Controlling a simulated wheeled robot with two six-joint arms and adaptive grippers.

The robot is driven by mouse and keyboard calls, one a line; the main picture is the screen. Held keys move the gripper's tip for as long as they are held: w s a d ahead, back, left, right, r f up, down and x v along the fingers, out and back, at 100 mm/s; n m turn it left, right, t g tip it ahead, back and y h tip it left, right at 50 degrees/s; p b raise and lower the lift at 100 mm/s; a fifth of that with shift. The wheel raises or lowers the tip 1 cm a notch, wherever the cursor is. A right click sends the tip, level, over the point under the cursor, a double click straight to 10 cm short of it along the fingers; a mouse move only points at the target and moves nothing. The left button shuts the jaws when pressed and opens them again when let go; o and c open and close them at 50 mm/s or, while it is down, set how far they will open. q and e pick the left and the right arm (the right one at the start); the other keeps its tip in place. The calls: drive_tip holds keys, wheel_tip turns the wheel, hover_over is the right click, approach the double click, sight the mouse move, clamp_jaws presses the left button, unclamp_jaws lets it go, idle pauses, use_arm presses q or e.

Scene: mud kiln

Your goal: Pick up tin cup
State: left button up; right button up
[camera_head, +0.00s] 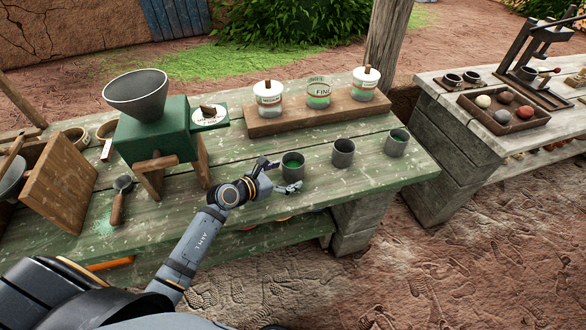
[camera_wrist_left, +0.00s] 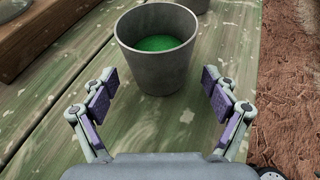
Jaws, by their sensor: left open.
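Three grey tin cups stand upright in a row on the green wooden table (camera_head: 240,217). The nearest tin cup (camera_head: 292,168) holds something green, as the left wrist view also shows (camera_wrist_left: 157,66). The middle tin cup (camera_head: 342,155) and the far right tin cup (camera_head: 396,143) stand beyond it. My left gripper (camera_head: 283,175) is open and empty at the near cup. In the left wrist view the purple-padded fingers (camera_wrist_left: 160,97) are spread wide, with the cup ahead of and between them, not gripped. My right gripper is not in view.
A wooden riser (camera_head: 320,118) with several white-lidded jars stands behind the cups. A green grinder (camera_head: 155,140) and a scoop (camera_head: 118,200) are to the left. The table's front edge is close to the cups. A second table (camera_head: 450,105) stands at right.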

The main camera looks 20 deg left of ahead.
use_arm(q)
drive_tip(key=shift+x, duration=0.85)
drive_tip(key=shift+w+d+f, duration=0.1)
drive_tip(key=shift+w, duration=0.05)
drive_tip(key=shift+c, duration=0.7)
drive_tip(key=c, duration=1.3)
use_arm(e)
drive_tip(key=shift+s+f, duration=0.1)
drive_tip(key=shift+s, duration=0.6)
